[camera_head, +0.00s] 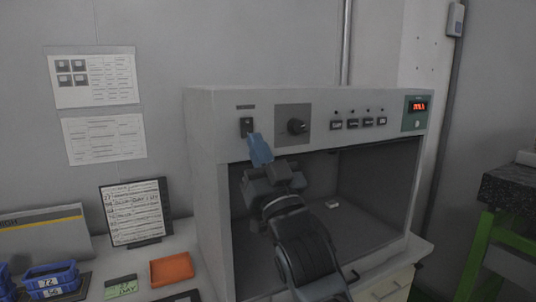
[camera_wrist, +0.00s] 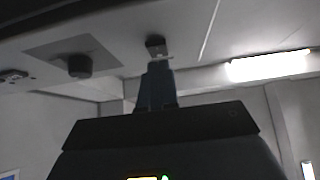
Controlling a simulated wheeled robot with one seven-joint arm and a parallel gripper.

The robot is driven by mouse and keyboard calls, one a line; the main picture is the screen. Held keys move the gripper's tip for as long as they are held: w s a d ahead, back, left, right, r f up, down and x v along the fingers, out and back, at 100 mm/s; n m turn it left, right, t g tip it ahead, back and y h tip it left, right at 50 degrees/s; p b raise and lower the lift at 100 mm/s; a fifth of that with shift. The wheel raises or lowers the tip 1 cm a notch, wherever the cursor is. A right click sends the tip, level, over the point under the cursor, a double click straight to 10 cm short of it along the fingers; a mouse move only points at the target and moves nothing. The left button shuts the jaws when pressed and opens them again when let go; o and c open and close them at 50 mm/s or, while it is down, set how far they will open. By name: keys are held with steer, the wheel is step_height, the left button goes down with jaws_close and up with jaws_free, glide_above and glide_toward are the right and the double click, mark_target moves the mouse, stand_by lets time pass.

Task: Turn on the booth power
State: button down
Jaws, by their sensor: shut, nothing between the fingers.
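The booth (camera_head: 205,200) is a grey box with a control panel along its top front. A small dark power switch (camera_head: 246,127) sits at the panel's left end under a small label. It also shows in the wrist view as a dark block (camera_wrist: 156,41) just beyond my fingertips. My gripper (camera_head: 260,149), with blue fingers, is shut and empty just below the switch. In the wrist view the closed fingers (camera_wrist: 157,72) point at the switch's lower edge. I cannot tell whether they touch it. The switch's position is too small to read.
A black knob (camera_head: 297,126), several small buttons (camera_head: 352,124) and a lit red display (camera_head: 418,106) are on the same panel. The booth's opening lies below. An orange tray (camera_head: 171,269), a clipboard stand (camera_head: 136,212) and blue bins (camera_head: 51,278) stand at left.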

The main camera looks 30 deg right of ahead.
steer(key=shift+w+f, duration=0.1)
steer(key=shift+w, duration=0.75)
steer(key=shift+f, duration=0.15)
steer(key=shift+w+b, duration=0.2)
steer(key=shift+b, duration=0.8)
